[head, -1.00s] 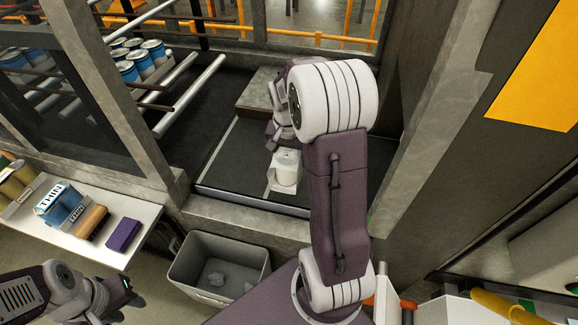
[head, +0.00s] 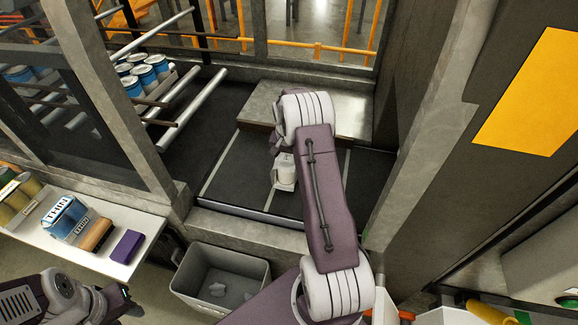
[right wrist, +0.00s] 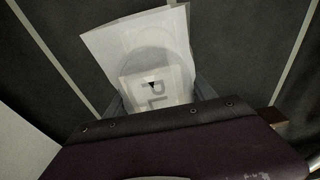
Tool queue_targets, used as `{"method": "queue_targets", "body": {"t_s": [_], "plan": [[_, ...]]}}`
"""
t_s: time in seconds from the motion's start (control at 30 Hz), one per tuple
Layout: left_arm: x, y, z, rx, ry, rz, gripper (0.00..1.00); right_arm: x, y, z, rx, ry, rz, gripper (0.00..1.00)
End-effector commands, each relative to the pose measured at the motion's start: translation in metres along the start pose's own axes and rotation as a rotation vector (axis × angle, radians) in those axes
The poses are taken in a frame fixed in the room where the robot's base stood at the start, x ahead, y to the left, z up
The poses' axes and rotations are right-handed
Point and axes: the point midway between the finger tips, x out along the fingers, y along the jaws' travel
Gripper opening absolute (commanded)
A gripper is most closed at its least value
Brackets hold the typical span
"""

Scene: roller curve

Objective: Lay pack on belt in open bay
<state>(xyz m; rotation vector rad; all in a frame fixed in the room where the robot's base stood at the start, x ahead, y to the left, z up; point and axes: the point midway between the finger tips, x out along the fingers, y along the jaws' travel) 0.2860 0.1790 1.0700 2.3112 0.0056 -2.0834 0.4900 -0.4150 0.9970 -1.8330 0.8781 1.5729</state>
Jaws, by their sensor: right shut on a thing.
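The white pack (head: 286,168) is in my right gripper (head: 280,150), over the dark belt (head: 235,168) in the open bay. In the right wrist view the pack (right wrist: 150,55) shows a pale flap and a label with the letters "PL". Grey fingers flank it at its lower end, shut on it.
Concrete posts and a sill (head: 270,232) frame the bay, with a metal-topped block (head: 345,105) behind the belt. Rollers with blue cans (head: 145,70) stand at left. A white side table (head: 60,245) holds packs and a purple block (head: 127,246). A grey bin (head: 225,285) stands in front.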

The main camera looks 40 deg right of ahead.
Motion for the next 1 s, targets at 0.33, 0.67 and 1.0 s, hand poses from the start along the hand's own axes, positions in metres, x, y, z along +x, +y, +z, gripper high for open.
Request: {"method": "queue_targets", "body": {"t_s": [0.33,0.67,1.0], "plan": [[-0.009,0.000,-0.001,0.000,0.000,0.000,0.36,0.030,0.000,0.005,0.000,0.001,-0.001,0.00],[-0.007,0.000,-0.001,0.000,0.000,0.000,0.36,0.034,0.000,0.006,0.000,-0.002,0.001,0.85],[-0.010,0.000,-0.001,0.000,0.000,0.000,0.36,0.030,0.000,0.006,0.000,-0.002,0.001,0.85]]}}
